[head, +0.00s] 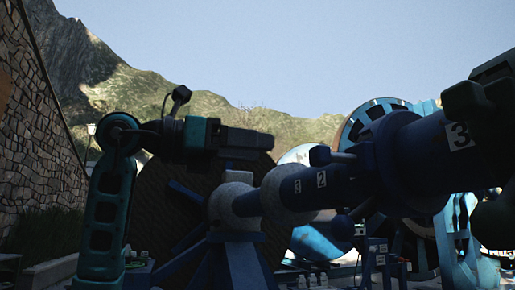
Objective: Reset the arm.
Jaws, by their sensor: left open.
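My left arm comes in from the left, teal and black, and bends at a high elbow. My left gripper (258,141) points to the right in front of the upper part of a large dark reel (160,215). It is open, and nothing shows between its fingers. A thick blue shaft (345,183) with number labels runs from the reel's grey hub (232,203) toward the right. The gripper is above the shaft and looks apart from it. My right gripper does not show.
A blue frame (240,262) stands below the hub. Another large blue reel (372,112) stands behind the shaft, partly hidden. Dark shapes crowd the right edge. A stone wall (35,130) runs along the left. Small items stand low in the background. Above is open sky.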

